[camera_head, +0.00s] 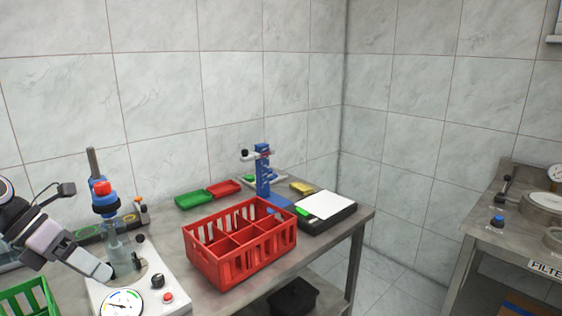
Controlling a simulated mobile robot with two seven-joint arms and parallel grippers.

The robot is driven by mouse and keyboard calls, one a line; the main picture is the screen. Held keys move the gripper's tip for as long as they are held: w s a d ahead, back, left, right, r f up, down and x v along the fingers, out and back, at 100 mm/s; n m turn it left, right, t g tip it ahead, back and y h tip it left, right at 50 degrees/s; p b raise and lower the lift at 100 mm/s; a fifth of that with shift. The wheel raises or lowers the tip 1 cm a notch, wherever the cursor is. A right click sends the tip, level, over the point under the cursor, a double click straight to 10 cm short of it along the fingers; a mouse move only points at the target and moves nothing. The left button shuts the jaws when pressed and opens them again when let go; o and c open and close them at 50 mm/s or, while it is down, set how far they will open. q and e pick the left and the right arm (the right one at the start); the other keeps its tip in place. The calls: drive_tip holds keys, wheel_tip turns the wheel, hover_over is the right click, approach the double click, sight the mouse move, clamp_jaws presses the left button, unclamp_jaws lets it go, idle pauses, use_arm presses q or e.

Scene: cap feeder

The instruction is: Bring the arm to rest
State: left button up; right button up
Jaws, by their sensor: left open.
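My left arm comes in from the left edge. My left gripper (110,272) is open, with its fingertips low over the white machine base (150,277), close to the clear bottle (118,250) under the blue and red capping head (104,198). I cannot tell whether the fingers touch anything there. I see nothing held in the gripper. My right gripper is not in view.
A red divided crate (230,268) stands on the metal table right of the machine. A green crate (25,298) is at the lower left. Behind are green (194,200) and red trays (224,188), a blue stand (263,175) and a dark scale (325,222). Another bench (500,240) stands at right.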

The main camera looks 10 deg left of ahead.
use_arm(q)
drive_tip(key=s+d+f+n+t+y, duration=0.1)
drive_tip(key=s+d+f+n+t, duration=0.3)
drive_tip(key=f+n, duration=0.75)
drive_tip(key=s+a+f+n+t+y, duration=0.1)
drive_tip(key=s+f+n+t, duration=0.2)
drive_tip(key=f+n+t, duration=0.55)
drive_tip(key=s+d+f+n+g+y, duration=0.1)
drive_tip(key=s+d+f+n+g, duration=0.1)
drive_tip(key=d+f+n, duration=0.3)
drive_tip(key=s+d+f+n+g+y, duration=0.1)
drive_tip(key=s+d+f+n+g, duration=0.2)
drive_tip(key=d+n, duration=0.9)
wheel_tip(320, 180, down, 4)
drive_tip(key=shift+s+r+n+y, duration=0.2)
drive_tip(key=shift+s+n+y, duration=0.1)
drive_tip(key=shift+s, duration=0.85)
